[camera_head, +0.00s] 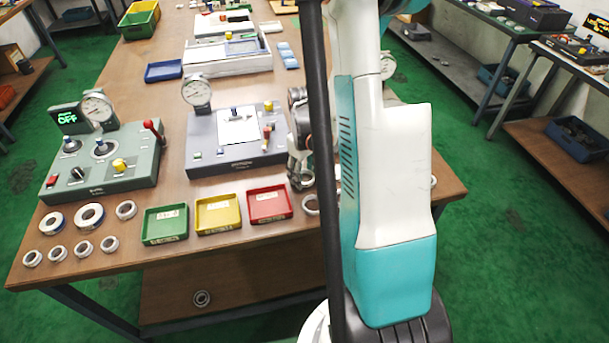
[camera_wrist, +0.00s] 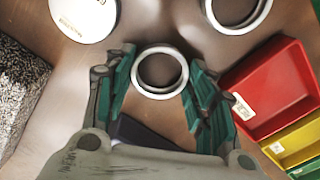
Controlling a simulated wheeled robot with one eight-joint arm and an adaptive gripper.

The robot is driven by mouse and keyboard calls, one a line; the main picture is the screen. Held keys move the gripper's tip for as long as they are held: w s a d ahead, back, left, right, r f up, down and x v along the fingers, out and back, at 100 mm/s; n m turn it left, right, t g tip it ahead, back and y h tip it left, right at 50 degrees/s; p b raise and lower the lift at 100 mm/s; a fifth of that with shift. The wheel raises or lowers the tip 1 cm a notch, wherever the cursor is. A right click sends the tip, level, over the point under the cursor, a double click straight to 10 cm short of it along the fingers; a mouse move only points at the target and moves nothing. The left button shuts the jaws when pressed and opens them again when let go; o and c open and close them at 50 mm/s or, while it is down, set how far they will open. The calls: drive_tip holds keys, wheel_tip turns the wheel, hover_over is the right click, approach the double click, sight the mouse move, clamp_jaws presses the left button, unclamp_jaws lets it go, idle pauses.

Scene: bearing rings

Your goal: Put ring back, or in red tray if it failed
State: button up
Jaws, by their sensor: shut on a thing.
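My gripper (camera_wrist: 160,74) is shut on a pale bearing ring (camera_wrist: 159,95), which sits between its two green fingertips in the wrist view. In the head view my gripper (camera_head: 300,178) is at the table's right part, just right of the red tray, partly hidden by my arm. I cannot make out the held ring clearly there. The red tray (camera_head: 269,204) looks empty in the head view and also shows at the right of the wrist view (camera_wrist: 262,78). Another ring (camera_wrist: 207,14) lies at the top of the wrist view.
Yellow (camera_head: 217,214) and green (camera_head: 165,224) trays stand left of the red one. Several rings lie at the table's front left, one being this large ring (camera_head: 88,228). A dark panel (camera_head: 215,155) with a dial and a green test box (camera_head: 100,178) stand behind.

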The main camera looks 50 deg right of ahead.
sight(305, 176)
drive_tip(key=shift+f, duration=0.15)
drive_tip(key=o, duration=1.2)
wheel_tip(305, 176, up, 12)
drive_tip(key=p, duration=0.4)
drive_tip(key=shift+r, duration=0.2)
